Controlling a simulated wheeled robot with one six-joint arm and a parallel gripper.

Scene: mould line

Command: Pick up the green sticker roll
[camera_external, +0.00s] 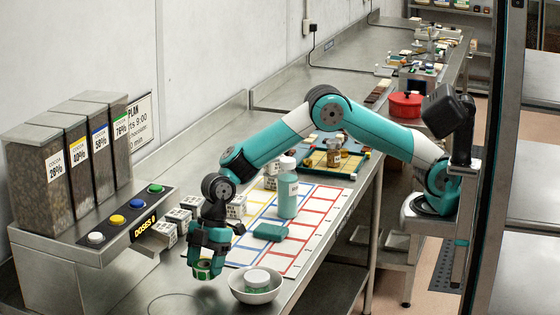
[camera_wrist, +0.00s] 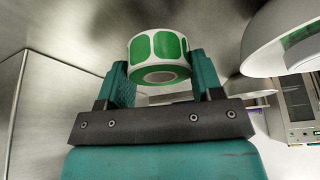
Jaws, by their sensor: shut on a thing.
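The green sticker roll (camera_wrist: 158,54) is a white roll with green stickers. In the wrist view it sits between the two teal fingers of my gripper (camera_wrist: 158,82), which are shut on it. In the external view the roll (camera_external: 203,273) shows under my gripper (camera_external: 208,262), at the front left of the steel counter, left of a white bowl. I cannot tell for sure whether the roll touches the counter.
The white bowl (camera_external: 256,297) holds a jar with a white lid (camera_external: 257,278). A teal block (camera_external: 270,232) and a teal bottle (camera_external: 288,195) stand on the grid mat (camera_external: 243,256). The dispenser with coloured buttons (camera_external: 117,219) is at left.

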